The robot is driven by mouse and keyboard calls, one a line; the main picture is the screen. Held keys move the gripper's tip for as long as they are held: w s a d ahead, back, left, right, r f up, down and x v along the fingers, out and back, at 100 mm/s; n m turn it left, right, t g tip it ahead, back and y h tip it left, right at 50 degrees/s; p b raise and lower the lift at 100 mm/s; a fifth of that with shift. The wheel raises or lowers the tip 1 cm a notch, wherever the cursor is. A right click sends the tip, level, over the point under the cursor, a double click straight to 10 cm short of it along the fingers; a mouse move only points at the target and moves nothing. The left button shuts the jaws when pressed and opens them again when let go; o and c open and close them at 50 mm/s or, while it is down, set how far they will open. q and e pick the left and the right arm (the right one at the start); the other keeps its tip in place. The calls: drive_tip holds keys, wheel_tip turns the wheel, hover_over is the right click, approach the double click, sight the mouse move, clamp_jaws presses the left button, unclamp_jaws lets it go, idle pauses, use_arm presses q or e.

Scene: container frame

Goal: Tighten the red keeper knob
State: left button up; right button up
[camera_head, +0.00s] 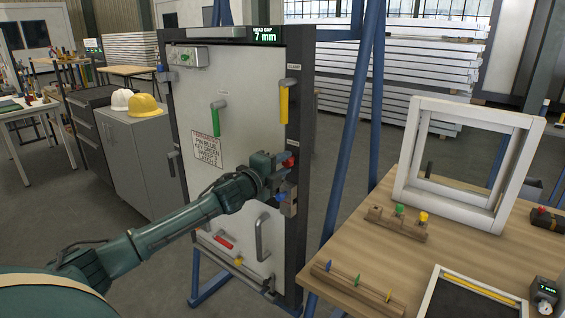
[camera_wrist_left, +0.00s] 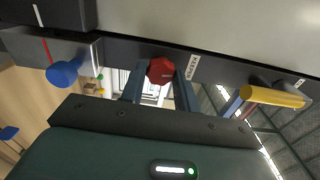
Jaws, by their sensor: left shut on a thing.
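The red keeper knob (camera_head: 289,161) sits on the right edge of the grey door panel (camera_head: 245,130). My left gripper (camera_head: 282,163) reaches it from the left and is shut on it. In the left wrist view the faceted red knob (camera_wrist_left: 160,70) lies between the two finger tips (camera_wrist_left: 160,78), with a small white label beside it. A display (camera_head: 265,36) at the top of the frame reads "HEAD GAP 7 mm". My right gripper is not in view.
A blue knob (camera_wrist_left: 62,73) lies close to the gripper, with a yellow handle (camera_wrist_left: 273,97) on the other side. The door also has a green handle (camera_head: 217,117). A wooden table (camera_head: 455,240) with a white frame (camera_head: 408,165) stands at the right.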

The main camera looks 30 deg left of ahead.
use_arm(q)
drive_tip(key=shift+m, duration=0.8)
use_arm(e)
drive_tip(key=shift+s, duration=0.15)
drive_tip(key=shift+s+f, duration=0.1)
use_arm(q)
drive_tip(key=o, duration=1)
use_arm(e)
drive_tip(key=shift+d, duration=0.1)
use_arm(q)
drive_tip(key=shift+s+a+f, duration=0.1)
drive_tip(key=shift+s+f, duration=0.1)
drive_tip(key=shift+s, duration=0.4)
drive_tip(key=shift+s+a+r+b, duration=0.15)
drive_tip(key=shift+s+b, duration=0.45)
drive_tip(key=shift+s, duration=1.4)
drive_tip(key=shift+s+a+f+b, duration=0.1)
drive_tip(key=shift+s+b, duration=0.5)
drive_tip(key=shift+s, duration=1.35)
drive_tip(key=shift+s+a+r+b, duration=0.15)
drive_tip(key=shift+s+b, duration=0.45)
drive_tip(key=shift+s, duration=1.4)
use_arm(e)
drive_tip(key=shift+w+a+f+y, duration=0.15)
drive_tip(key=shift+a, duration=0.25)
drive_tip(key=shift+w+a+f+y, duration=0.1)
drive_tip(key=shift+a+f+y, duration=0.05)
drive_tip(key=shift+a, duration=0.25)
